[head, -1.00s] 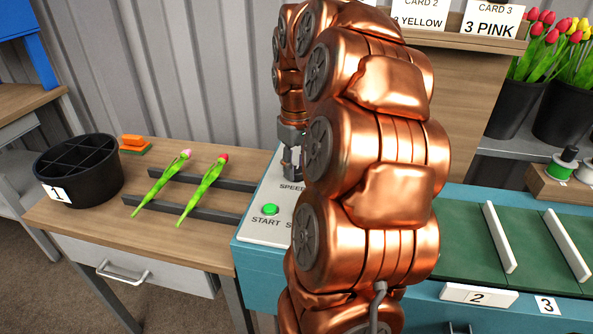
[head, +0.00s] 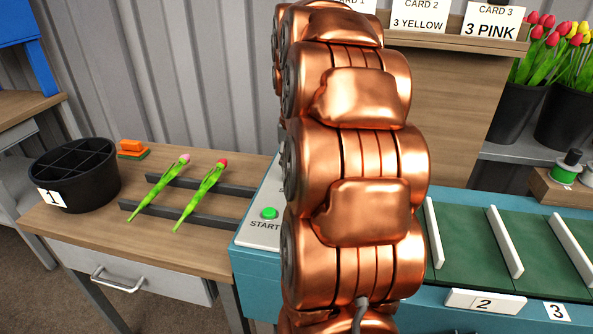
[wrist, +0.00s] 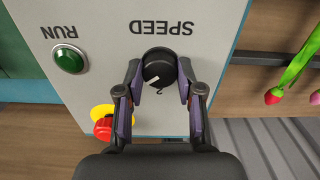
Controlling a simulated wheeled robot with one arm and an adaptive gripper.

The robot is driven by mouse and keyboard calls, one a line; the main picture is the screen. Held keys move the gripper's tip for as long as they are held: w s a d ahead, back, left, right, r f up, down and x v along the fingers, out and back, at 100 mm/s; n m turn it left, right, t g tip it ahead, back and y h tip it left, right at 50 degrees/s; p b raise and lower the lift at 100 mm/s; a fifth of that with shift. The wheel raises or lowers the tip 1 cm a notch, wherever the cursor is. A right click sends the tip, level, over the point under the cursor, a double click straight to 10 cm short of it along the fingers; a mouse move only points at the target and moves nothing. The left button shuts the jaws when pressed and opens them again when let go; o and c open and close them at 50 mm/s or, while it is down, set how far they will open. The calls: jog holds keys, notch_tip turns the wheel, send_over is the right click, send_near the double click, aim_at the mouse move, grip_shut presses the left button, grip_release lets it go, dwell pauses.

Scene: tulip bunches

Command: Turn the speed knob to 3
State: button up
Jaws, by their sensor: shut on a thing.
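The speed knob (wrist: 158,66) is a round black dial on the pale control panel (wrist: 205,20), under the upside-down word SPEED in the wrist view. A short white pointer mark shows on its near edge, just beside a printed 2. My gripper (wrist: 160,74) is closed around the knob, one finger on its left side and one on its right. The other scale numbers are not visible in the wrist view. In the head view my copper arm hides the knob and my gripper.
A green RUN lamp (wrist: 68,58) and a red stop button on a yellow base (wrist: 103,122) sit near the knob. A green start button (head: 269,213) shows left of my arm. Two tulips (head: 200,195) lie on rails left of the panel. A green conveyor (head: 465,250) runs right.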

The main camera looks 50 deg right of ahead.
jog(key=shift+m, duration=0.6)
jog(key=o, duration=1.2)
jog(key=shift+c, duration=0.2)
jog(key=shift+r, duration=0.55)
notch_tip(320, 180, up, 11)
